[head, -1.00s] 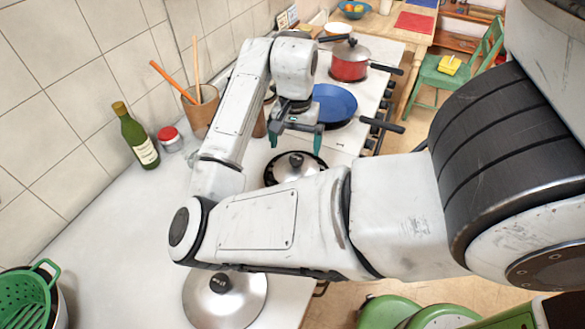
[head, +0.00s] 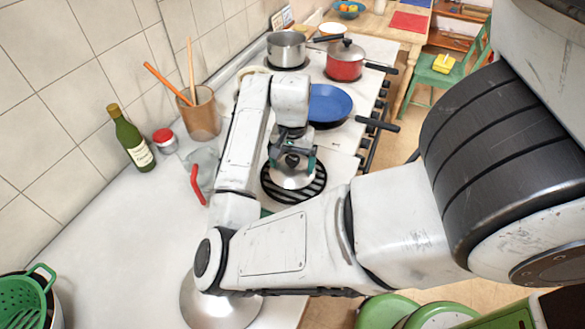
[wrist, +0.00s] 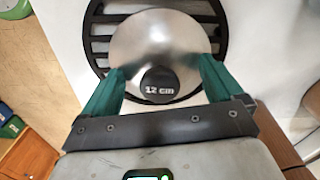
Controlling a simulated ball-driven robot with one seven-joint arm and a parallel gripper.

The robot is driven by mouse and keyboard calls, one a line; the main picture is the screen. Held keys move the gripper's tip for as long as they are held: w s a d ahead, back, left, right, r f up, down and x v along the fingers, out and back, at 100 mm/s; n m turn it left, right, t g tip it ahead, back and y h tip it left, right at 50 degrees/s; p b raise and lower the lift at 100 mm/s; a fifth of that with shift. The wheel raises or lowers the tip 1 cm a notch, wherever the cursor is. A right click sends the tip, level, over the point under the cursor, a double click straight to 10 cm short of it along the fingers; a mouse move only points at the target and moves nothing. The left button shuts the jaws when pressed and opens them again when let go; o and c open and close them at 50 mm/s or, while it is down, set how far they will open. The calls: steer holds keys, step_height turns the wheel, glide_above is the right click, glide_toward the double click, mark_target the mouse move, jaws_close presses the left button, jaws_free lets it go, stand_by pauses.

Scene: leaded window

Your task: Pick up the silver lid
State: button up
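A silver lid (head: 292,181) with a black knob lies on a black grate near the middle of the head view. It also shows in the wrist view (wrist: 155,42), where its knob (wrist: 158,84) reads "12 cm". My gripper (head: 293,164) is right over this lid, pointing down. In the wrist view its green fingers (wrist: 161,68) are spread wide on either side of the knob, with a gap on both sides. A larger silver lid (head: 215,305) lies on the counter at the front, partly hidden by my arm.
A blue pan (head: 330,103), a lidded red pot (head: 345,67) and a steel pot (head: 287,48) stand behind on the stove. A glass jug with a red handle (head: 197,183), a bottle (head: 134,142) and a utensil holder (head: 200,115) stand left. The left counter is mostly clear.

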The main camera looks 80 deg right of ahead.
steer(key=shift+f, duration=0.1)
steer(key=c, duration=0.9)
steer(key=shift+s, duration=0.1)
